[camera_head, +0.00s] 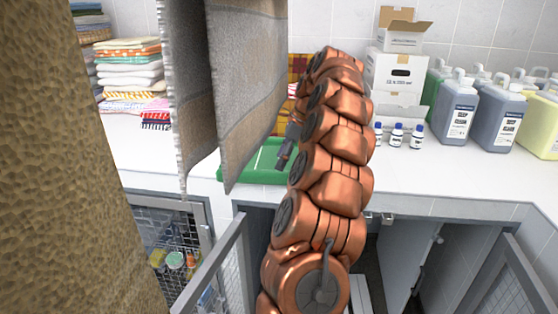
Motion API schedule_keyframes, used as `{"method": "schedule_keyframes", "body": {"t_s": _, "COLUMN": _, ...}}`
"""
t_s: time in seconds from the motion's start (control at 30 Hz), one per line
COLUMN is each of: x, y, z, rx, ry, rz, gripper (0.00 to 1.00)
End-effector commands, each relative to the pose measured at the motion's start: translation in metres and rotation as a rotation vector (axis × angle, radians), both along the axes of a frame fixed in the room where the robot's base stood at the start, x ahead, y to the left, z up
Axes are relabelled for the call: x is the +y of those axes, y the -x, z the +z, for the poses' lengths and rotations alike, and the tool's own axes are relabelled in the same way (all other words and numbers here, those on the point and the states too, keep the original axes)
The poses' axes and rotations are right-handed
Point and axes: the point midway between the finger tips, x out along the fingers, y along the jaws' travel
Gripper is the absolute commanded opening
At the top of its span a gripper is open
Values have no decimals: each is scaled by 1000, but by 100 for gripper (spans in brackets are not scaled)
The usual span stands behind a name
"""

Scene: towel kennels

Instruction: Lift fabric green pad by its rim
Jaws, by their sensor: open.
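The green pad (258,173) lies on the white counter, left of my arm. It has a darker green rim and a paler middle. Hanging grey cloth hides part of its left and back, and my arm covers its right end. My gripper (282,158) shows as small dark grey fingers over the pad's right part, partly hidden behind my copper arm. It is open, and nothing shows between its fingers. I cannot tell whether the fingers touch the pad.
Grey cloths (245,75) hang close in front, and a tan textured surface (70,160) fills the left edge. Folded towels (130,70) stand at back left. Small bottles (397,135), white boxes (398,70) and several jugs (460,110) stand right. Open mesh doors (215,265) are below the counter.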

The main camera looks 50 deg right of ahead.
Motion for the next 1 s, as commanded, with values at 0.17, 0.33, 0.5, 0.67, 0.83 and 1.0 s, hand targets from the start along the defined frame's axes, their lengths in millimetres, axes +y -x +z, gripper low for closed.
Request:
{"method": "schedule_keyframes", "body": {"t_s": 0.17, "x": 2, "y": -1, "z": -6, "rx": 3, "ry": -2, "rz": 2, "gripper": 65}}
{"method": "schedule_keyframes", "body": {"t_s": 0.33, "x": 4, "y": -2, "z": -10, "rx": 4, "ry": -3, "rz": 2, "gripper": 65}}
{"method": "schedule_keyframes", "body": {"t_s": 0.5, "x": 7, "y": -5, "z": -22, "rx": 5, "ry": -4, "rz": 4, "gripper": 65}}
{"method": "schedule_keyframes", "body": {"t_s": 0.67, "x": 10, "y": -9, "z": -35, "rx": 2, "ry": -3, "rz": 2, "gripper": 65}}
{"method": "schedule_keyframes", "body": {"t_s": 0.83, "x": 14, "y": -13, "z": -50, "rx": 3, "ry": -2, "rz": 4, "gripper": 65}}
{"method": "schedule_keyframes", "body": {"t_s": 1.0, "x": 14, "y": -15, "z": -53, "rx": 1, "ry": 1, "rz": 2, "gripper": 65}}
